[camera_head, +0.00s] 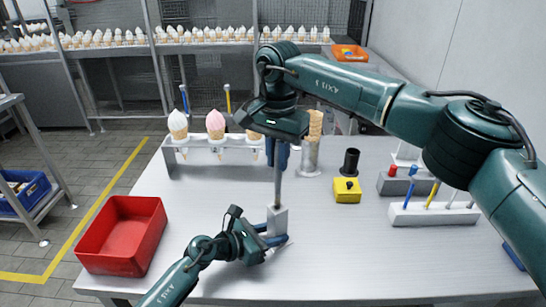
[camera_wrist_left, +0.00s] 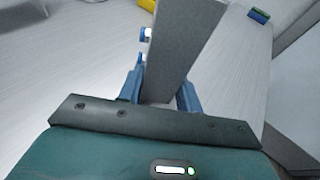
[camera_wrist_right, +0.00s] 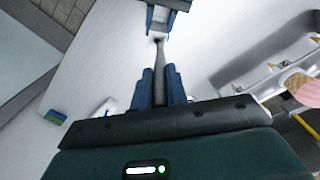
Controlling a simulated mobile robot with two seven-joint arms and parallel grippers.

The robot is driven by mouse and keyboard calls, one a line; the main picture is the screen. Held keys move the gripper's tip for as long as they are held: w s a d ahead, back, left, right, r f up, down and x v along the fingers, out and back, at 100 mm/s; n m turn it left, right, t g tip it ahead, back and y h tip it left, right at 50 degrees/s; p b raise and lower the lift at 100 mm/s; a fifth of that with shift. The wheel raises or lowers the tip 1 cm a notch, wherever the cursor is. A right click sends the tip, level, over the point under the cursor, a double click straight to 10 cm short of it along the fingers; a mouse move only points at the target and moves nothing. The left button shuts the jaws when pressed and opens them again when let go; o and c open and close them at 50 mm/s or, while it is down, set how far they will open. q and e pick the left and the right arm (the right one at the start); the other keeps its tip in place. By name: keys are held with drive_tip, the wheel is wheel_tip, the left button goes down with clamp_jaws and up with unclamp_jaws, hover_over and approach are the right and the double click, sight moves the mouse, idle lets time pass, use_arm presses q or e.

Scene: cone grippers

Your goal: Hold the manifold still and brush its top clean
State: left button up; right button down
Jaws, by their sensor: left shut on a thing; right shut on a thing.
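The manifold, a light grey block (camera_head: 277,220), stands upright near the table's front middle. My left gripper (camera_head: 275,241) is shut on it low down; in the left wrist view the block (camera_wrist_left: 182,50) rises between the blue fingers (camera_wrist_left: 160,95). My right gripper (camera_head: 278,155) is above it, pointing down, shut on the brush, whose grey shaft (camera_head: 277,188) reaches down to the manifold's top. In the right wrist view the brush (camera_wrist_right: 159,75) runs from the fingers (camera_wrist_right: 161,92) toward the manifold (camera_wrist_right: 158,18). I cannot tell whether the brush tip touches it.
A red bin (camera_head: 122,236) is at the left. A cone rack (camera_head: 200,160) and a metal cylinder (camera_head: 310,157) stand behind. A yellow block (camera_head: 347,191), black cup (camera_head: 350,162) and white tool holder (camera_head: 432,215) are to the right. The front-right tabletop is clear.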

drive_tip(key=shift+w+d, duration=0.15)
drive_tip(key=shift+d, duration=0.1)
drive_tip(key=shift+r, duration=3.05)
use_arm(q)
drive_tip(key=o, duration=1.3)
drive_tip(key=shift+o, duration=0.6)
drive_tip(key=o, duration=0.5)
